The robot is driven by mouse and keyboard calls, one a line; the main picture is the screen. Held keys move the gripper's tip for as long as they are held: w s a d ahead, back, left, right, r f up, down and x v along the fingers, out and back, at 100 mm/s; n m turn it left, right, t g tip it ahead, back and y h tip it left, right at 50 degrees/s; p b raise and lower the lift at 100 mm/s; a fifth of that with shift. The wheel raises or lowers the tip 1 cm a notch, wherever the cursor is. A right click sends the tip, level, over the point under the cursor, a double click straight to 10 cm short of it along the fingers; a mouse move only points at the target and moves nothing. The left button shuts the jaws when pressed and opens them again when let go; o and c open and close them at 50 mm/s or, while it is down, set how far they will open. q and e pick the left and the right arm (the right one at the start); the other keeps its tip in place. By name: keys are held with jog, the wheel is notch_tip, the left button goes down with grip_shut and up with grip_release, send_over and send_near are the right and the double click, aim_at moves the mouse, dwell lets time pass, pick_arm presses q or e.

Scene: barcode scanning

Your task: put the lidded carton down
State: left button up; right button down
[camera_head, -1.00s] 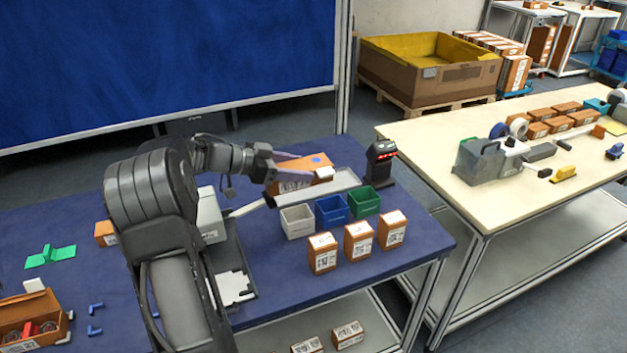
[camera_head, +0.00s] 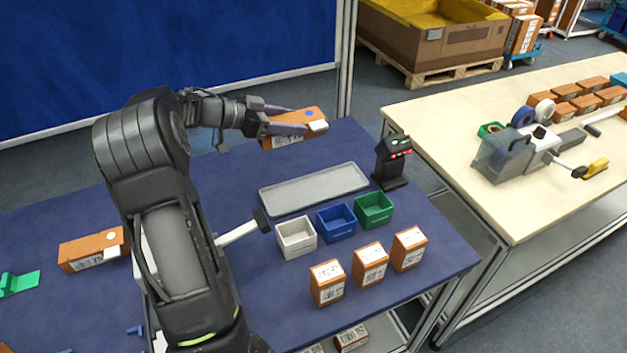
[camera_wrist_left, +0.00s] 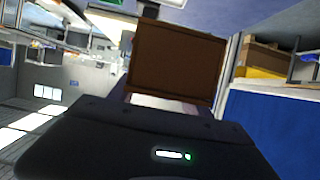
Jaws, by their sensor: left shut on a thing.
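The lidded carton (camera_head: 285,139) is an orange-brown box with a white label, a white patch and a blue dot on top. My left gripper (camera_head: 303,127) is shut on it and holds it above the back of the blue table, behind the grey tray. In the left wrist view the carton (camera_wrist_left: 176,62) shows as a plain brown face in front of the gripper (camera_wrist_left: 165,103). The fingers partly cover the carton in the head view. My right gripper is not in view.
An empty grey tray (camera_head: 313,189) lies beside a black scanner (camera_head: 392,162) with red lights. White (camera_head: 296,237), blue (camera_head: 336,222) and green (camera_head: 374,209) bins stand before it, then three small cartons (camera_head: 370,265). Another carton (camera_head: 93,250) lies at left.

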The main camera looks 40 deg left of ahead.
pick_arm(q)
jog(key=shift+w+a+f+b, duration=0.25)
jog(key=shift+w+f+b, duration=0.05)
jog(key=shift+f+b, duration=0.15)
jog(key=shift+f, duration=0.35)
jog(key=shift+s+d+f+b, duration=0.1)
jog(key=shift+s+d+b, duration=0.1)
jog(key=shift+b, duration=0.35)
notch_tip(320, 180, down, 8)
jog(key=b, duration=0.8)
jog(key=shift+f, duration=3.2)
jog(key=shift+f, duration=0.1)
